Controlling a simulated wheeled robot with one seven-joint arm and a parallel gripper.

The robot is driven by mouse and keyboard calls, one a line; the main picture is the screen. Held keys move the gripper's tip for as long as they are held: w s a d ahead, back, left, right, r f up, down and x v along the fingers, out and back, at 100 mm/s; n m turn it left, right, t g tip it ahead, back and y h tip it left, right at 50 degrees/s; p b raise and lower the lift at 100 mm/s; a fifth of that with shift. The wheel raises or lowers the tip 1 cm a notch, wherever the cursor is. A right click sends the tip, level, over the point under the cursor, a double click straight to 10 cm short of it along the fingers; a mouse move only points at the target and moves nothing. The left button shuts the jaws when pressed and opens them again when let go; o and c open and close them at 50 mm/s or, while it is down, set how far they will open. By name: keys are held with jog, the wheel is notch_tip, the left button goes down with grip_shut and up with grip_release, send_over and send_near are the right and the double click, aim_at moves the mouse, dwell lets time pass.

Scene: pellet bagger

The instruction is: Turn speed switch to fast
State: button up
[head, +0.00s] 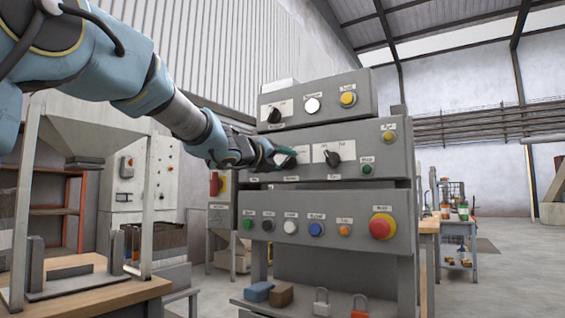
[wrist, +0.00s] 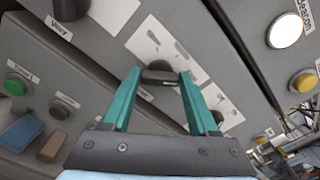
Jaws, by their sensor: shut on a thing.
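My gripper (head: 276,155) reaches the left part of the middle grey panel in the head view. Its teal fingers also show in the wrist view (wrist: 160,80), closed on the dark handle of a rotary switch (wrist: 159,74). The switch sits on a white plate (wrist: 145,42) whose markings are too small to read. In the head view the fingers partly hide this switch. A second black rotary switch (head: 332,157) stands to its right on its own white plate. I cannot read which label says speed.
The upper panel has a black rotary switch (head: 274,115), a white button (head: 312,105) and a yellow button (head: 348,99). A red mushroom button (head: 382,226) sits on the lower panel. Padlocks (head: 360,305) and small blocks (head: 280,296) lie on the shelf below.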

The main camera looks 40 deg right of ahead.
jog(key=o, duration=1.4)
jog(key=b+v, duration=0.1)
jog(key=v, duration=0.9)
jog(key=shift+s+a, duration=0.1)
jog(key=shift+a, duration=0.25)
